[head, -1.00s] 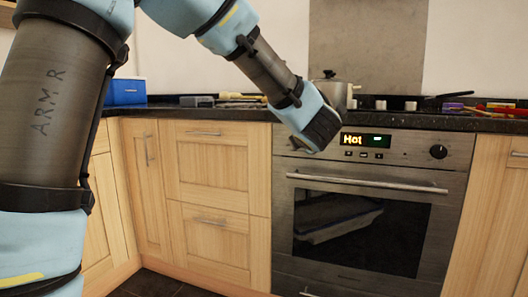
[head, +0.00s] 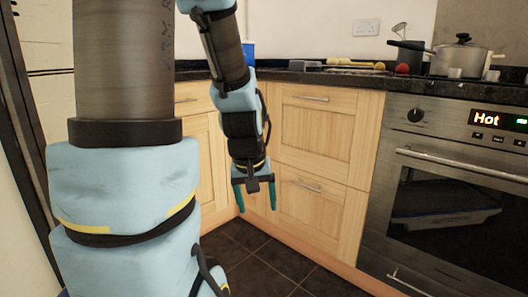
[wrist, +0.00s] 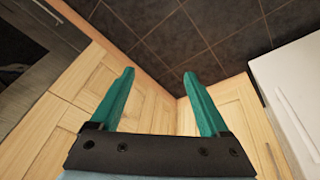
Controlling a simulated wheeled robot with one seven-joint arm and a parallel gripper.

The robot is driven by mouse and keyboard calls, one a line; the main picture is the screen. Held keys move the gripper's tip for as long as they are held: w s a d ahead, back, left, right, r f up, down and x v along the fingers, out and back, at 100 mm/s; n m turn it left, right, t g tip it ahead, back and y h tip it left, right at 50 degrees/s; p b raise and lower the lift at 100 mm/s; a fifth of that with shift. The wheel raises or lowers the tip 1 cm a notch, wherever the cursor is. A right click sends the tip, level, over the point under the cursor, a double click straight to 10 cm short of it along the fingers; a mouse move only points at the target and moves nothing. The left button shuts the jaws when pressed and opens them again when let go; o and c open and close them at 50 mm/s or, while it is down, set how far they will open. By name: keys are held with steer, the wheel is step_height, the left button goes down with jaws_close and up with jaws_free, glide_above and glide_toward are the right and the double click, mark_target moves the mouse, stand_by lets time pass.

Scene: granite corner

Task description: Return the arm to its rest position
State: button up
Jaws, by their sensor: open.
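My gripper (head: 256,211) hangs pointing down in front of the wooden corner cabinets in the head view. Its two teal fingers are apart with nothing between them. The wrist view also shows my gripper (wrist: 158,75) open and empty, with dark floor tiles and cabinet fronts beyond the fingertips. My arm comes down from the top of the head view, bent, with the forearm hanging near vertical.
The oven (head: 450,190) with its "Hot" display stands at the right. Wooden cabinets (head: 317,130) line the corner under the dark worktop (head: 330,77). A pot (head: 465,60) and a red item (head: 402,69) stand up there. Tiled floor (head: 262,250) below is clear.

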steer(key=s+a+f+m+g+y, duration=0.1)
steer(key=s+a+g, duration=0.1)
steer(key=s+a, duration=0.35)
step_height(320, 180, up, 32)
steer(key=w+p, duration=0.1)
steer(key=p, duration=3)
steer(key=shift+d+f+p, duration=0.2)
steer(key=shift+f+p, duration=0.05)
steer(key=shift+p, duration=0.1)
